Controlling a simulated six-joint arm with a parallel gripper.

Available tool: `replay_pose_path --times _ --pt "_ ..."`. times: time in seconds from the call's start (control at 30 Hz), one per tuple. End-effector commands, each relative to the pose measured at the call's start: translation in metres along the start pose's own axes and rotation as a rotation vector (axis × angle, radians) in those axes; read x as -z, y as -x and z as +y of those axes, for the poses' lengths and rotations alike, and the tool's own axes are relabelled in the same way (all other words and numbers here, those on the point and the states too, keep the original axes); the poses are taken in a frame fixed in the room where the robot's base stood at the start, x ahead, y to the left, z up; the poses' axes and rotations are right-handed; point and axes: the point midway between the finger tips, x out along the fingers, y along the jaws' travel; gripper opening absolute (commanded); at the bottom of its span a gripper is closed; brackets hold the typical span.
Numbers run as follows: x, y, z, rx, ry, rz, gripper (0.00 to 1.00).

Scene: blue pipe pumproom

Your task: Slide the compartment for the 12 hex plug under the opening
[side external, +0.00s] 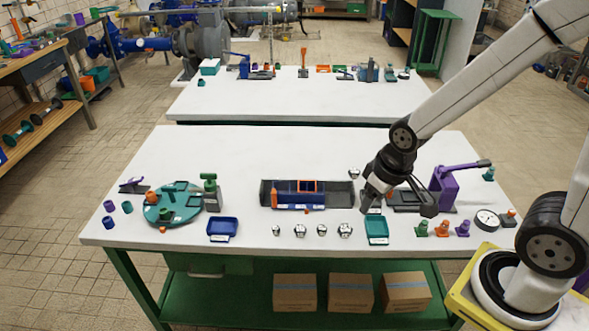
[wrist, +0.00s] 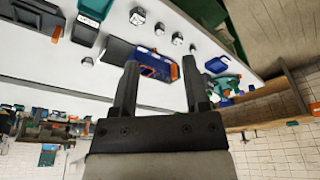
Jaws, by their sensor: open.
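A blue slider box (side external: 290,199) with compartments sits in a dark grey track (side external: 340,194) at the middle of the table. An orange-edged frame (side external: 308,186) lies at its back. Which compartment is for the 12 hex plug cannot be read. Several silver hex plugs (side external: 322,230) stand in a row in front of the track; one more (side external: 354,174) stands behind its right end. My gripper (side external: 400,206) is open and empty, right of the track. In the wrist view, the blue box (wrist: 152,66) shows beyond and between my open fingers (wrist: 158,63).
A teal tray (side external: 377,230) and a purple lever press (side external: 445,187) stand close to my gripper. The table behind the track is clear.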

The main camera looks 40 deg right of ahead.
Motion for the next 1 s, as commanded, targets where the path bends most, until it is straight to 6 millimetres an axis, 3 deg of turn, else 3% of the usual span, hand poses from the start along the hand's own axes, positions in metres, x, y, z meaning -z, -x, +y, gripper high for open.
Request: replay_pose_path --times 0.27,0.47,0.67,1.0 --pt "0.001 0.0 0.0 0.0 -0.002 0.0 0.56" --pt "0.016 -0.003 -0.001 0.0 -0.03 -0.009 0.56" --pt "0.053 -0.013 -0.002 -0.001 -0.11 -0.034 0.56" --pt "0.132 -0.048 -0.007 -0.012 -0.303 -0.091 0.56"
